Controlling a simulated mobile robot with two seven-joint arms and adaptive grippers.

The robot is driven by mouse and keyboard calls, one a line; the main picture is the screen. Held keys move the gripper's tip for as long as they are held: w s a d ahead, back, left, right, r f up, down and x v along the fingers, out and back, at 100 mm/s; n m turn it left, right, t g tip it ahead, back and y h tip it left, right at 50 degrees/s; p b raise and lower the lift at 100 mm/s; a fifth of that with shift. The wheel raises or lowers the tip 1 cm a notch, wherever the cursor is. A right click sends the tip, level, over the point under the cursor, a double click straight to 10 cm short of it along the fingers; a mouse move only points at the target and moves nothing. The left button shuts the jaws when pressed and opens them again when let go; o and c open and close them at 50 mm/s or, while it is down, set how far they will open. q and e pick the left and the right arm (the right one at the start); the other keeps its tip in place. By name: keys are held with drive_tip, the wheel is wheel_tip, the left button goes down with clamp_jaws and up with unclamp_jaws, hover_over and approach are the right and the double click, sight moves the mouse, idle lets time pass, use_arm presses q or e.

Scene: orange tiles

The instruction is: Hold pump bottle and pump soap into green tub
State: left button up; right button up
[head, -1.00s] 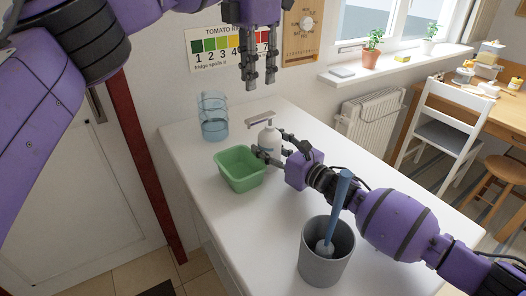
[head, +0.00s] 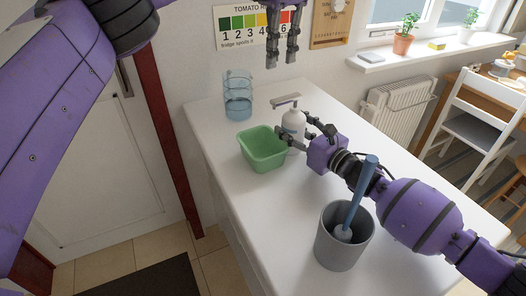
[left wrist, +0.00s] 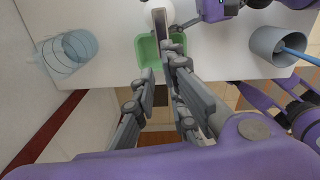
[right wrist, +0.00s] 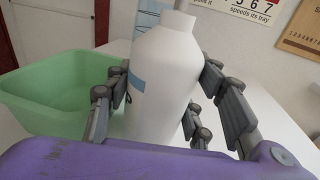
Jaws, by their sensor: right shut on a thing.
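The white pump bottle (head: 293,124) stands upright on the white counter, its grey spout pointing left toward the green tub. It also shows in the right wrist view (right wrist: 158,85). My right gripper (head: 296,137) is shut on its body, fingers on both sides. The green tub (head: 262,148) sits on the counter just left of the bottle and appears empty. My left gripper (head: 282,62) is higher up, pointing down, its two fingers apart with nothing between them. In the left wrist view, the tub (left wrist: 146,52) and the pump head (left wrist: 161,22) lie beyond its fingers.
A clear blue cylinder-shaped container (head: 238,97) stands at the back left of the counter. A grey bin (head: 340,245) holding a blue-handled brush (head: 362,195) stands near my right forearm. The counter's left edge is close to the tub. The counter behind the bottle is clear.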

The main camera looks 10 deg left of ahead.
use_arm(q)
drive_tip(key=a+m, duration=0.1)
drive_tip(key=a+f+m, duration=0.1)
drive_tip(key=a, duration=0.1)
drive_tip(key=shift+s+t, duration=0.1)
drive_tip(key=shift+t, duration=0.2)
clamp_jaws()
use_arm(e)
drive_tip(key=shift+a, duration=0.1)
use_arm(q)
wheel_tip(320, 180, down, 6)
drive_tip(key=s+d+m+t, duration=0.2)
drive_tip(key=m+t, duration=0.2)
drive_tip(key=m, duration=1.9)
drive_tip(key=shift+m, duration=0.4)
